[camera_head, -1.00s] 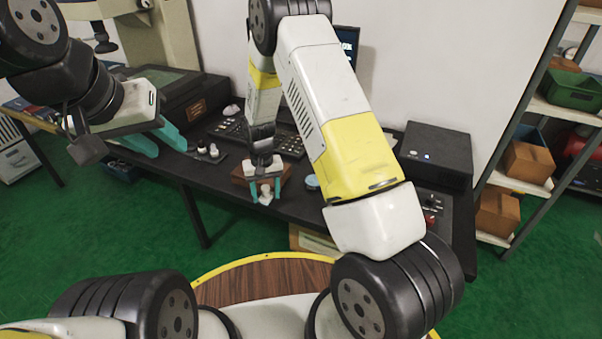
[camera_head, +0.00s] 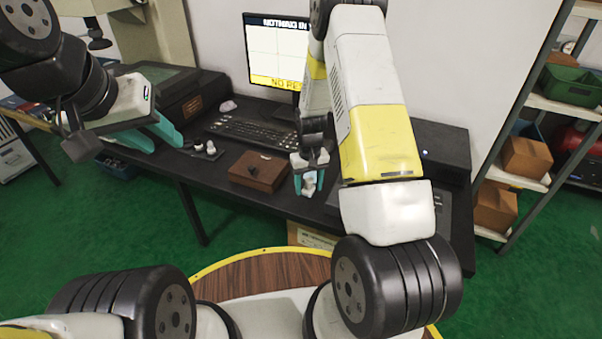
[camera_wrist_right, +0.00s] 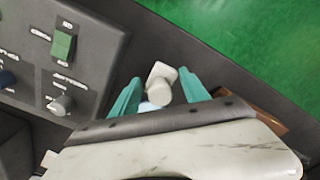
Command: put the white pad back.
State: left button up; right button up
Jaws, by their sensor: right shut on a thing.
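My right gripper (camera_head: 311,180) is shut on a small white piece, which I take as the white pad (camera_head: 309,186). It holds it over the dark table (camera_head: 222,182), to the right of the wooden box (camera_head: 262,168). In the right wrist view the white pad (camera_wrist_right: 160,82) shows as a blocky piece with a rounded end between the teal fingers.
A keyboard (camera_head: 250,132) and a lit monitor (camera_head: 275,55) stand behind the box. Small items (camera_head: 206,149) lie left of it. A control panel with a green switch (camera_wrist_right: 63,45) lies close to my right gripper. My right arm hides part of the table's right side.

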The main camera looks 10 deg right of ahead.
aim_at(310, 188)
jog(key=shift+d+f, duration=0.15)
jog(key=shift+f, duration=1.65)
jog(key=shift+f, duration=0.15)
jog(key=o, duration=1.4)
jog(key=shift+o, duration=0.2)
